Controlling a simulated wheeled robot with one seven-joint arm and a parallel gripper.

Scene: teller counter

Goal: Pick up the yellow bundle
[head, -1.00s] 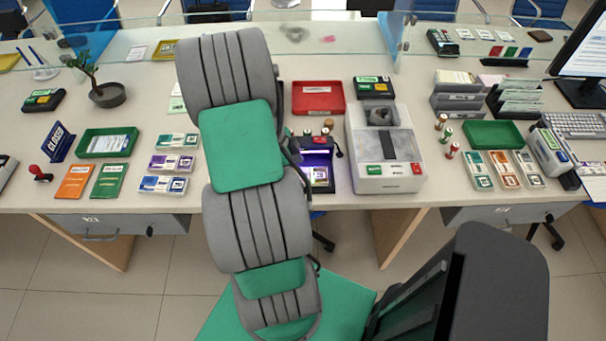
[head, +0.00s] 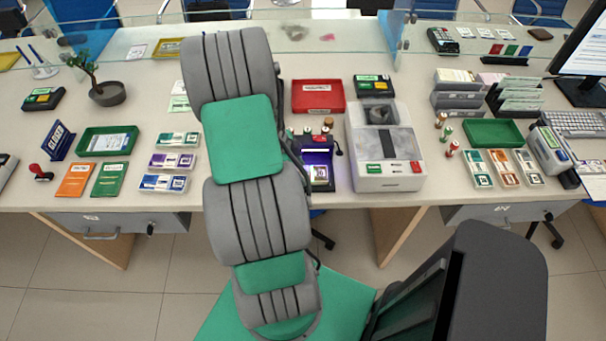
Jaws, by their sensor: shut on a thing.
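I cannot make out a clearly yellow bundle in the head view. A pale banded bundle or note (head: 319,175) shows in the purple-lit dark device (head: 318,158) right of my arm; its colour is hard to tell under the glow. My arm rises through the middle of the view and covers part of the counter. My gripper is hidden behind the arm, so neither its jaws nor anything in them shows.
Green (head: 178,140), purple (head: 172,161) and blue (head: 163,183) bundles lie left of my arm. A grey machine (head: 384,150) and red tray (head: 318,97) stand to the right. A glass screen (head: 300,45) runs along the back.

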